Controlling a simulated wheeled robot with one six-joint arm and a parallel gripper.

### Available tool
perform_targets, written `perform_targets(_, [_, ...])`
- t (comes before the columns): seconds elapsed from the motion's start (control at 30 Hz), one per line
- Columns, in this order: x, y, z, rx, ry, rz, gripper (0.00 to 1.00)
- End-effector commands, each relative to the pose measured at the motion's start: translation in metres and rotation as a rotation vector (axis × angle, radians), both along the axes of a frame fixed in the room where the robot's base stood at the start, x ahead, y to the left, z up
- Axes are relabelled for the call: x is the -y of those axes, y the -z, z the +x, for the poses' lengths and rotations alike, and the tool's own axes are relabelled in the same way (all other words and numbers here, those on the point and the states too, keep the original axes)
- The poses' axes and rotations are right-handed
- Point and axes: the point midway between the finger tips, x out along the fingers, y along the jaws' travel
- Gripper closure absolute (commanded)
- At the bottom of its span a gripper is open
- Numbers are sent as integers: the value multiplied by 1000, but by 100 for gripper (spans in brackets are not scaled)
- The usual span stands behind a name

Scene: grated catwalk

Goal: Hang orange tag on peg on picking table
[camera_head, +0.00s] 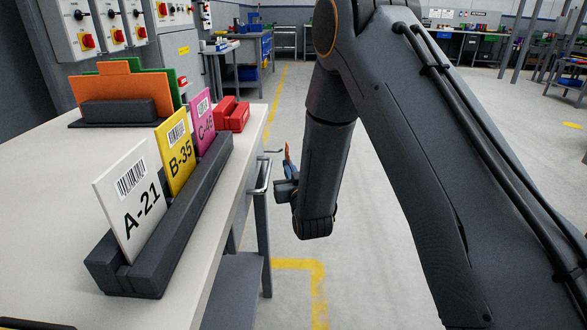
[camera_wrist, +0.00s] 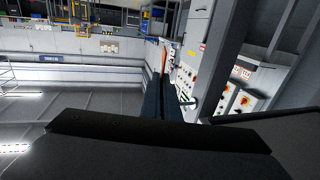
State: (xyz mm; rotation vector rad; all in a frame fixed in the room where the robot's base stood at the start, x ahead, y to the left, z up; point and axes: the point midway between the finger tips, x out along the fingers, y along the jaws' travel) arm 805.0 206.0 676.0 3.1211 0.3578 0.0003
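My gripper (camera_head: 286,172) hangs in front of the arm, right of the table edge and over the aisle floor. A thin orange piece, which looks like the orange tag (camera_head: 288,153), stands up edge-on at its fingertips. In the wrist view the two dark blue fingers (camera_wrist: 162,92) are close together, with the orange tag (camera_wrist: 163,56) as a narrow strip at their far end. The gripper looks shut on it. A thin dark rod (camera_head: 274,151) shows just left of the tag; I cannot tell whether it is the peg. The picking table (camera_head: 60,190) is at left.
On the table, a dark slotted rack (camera_head: 165,235) holds white, yellow and pink label cards. Behind are a dark holder (camera_head: 118,112) with orange and green plates and some red bins (camera_head: 232,114). A metal handle (camera_head: 263,176) juts from the table edge. The aisle floor (camera_head: 375,190) is clear.

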Motion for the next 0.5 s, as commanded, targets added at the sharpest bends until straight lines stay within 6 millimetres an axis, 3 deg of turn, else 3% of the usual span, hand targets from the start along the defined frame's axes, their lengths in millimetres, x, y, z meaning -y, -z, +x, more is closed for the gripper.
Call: perform_targets(0.5, [-29,1,1,2,-2,-1,100])
